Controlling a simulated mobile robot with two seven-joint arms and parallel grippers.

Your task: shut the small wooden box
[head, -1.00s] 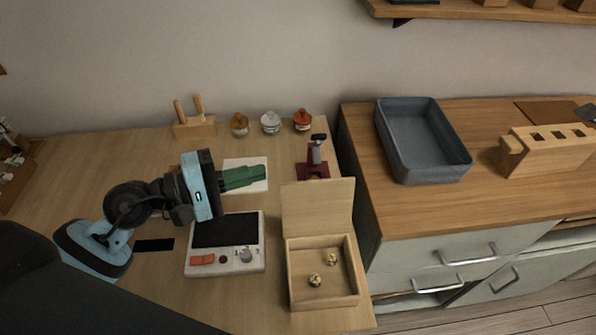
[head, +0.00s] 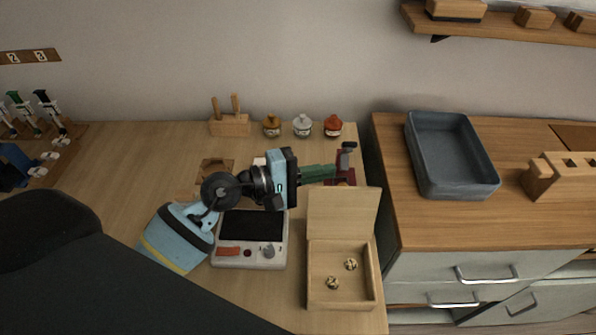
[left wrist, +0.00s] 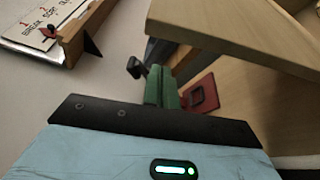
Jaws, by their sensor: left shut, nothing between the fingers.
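The small wooden box (head: 313,288) stands open at the table's front right, with two small gold-and-dark pieces in it. Its lid (head: 342,213) is raised at the back edge. My left gripper (head: 334,171) has green fingers, shut and empty. In the head view they show just above the lid's top edge, in front of the dark red stand; contact with the lid cannot be told. In the left wrist view the fingers (left wrist: 161,85) point toward the dark red stand (left wrist: 203,93), and a wooden panel, apparently the lid (left wrist: 235,35), is close at upper right. My right gripper is out of view.
A white device with a dark screen (head: 252,226) lies left of the box. Three small lidded jars (head: 303,126) and a wooden block with pegs (head: 230,124) stand along the wall. A grey-blue tray (head: 455,190) is on the counter at right.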

